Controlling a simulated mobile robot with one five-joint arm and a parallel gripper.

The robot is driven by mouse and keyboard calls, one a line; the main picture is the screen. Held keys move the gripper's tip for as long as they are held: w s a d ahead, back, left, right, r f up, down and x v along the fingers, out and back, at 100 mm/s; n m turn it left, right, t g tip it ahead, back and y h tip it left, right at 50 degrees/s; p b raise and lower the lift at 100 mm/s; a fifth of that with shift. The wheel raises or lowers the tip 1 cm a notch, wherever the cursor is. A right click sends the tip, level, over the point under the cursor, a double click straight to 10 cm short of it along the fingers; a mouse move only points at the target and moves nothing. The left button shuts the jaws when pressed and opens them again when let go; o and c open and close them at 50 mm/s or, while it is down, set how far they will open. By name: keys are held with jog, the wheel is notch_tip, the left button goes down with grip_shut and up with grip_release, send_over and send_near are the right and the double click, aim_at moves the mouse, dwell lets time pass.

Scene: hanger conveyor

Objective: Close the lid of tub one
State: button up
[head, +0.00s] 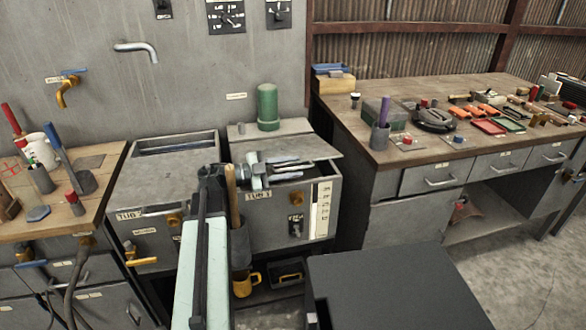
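Tub one appears to be the right grey tub (268,222), with a small front label that I read, not sharply, as tub 1. Its grey lid (318,148) shows behind my gripper, with a dark gap visible in front of it, so the tub looks partly open. The lid's exact tilt is hard to tell. My gripper (305,168) is over the front part of this tub's top, with its two fingers apart and nothing seen between them. I cannot tell whether it touches the lid. My arm hides the tub's left side.
A second grey tub (165,185) stands to the left, with a slot at its back. A green cylinder (267,107) stands behind the right tub. A cluttered wooden bench (340,112) is at right, another (112,160) at left.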

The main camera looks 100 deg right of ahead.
aim_at(275, 169)
jog(key=w, duration=0.5)
jog(key=w+a, duration=0.1)
jog(key=w, duration=0.1)
jog(key=shift+w, duration=0.3)
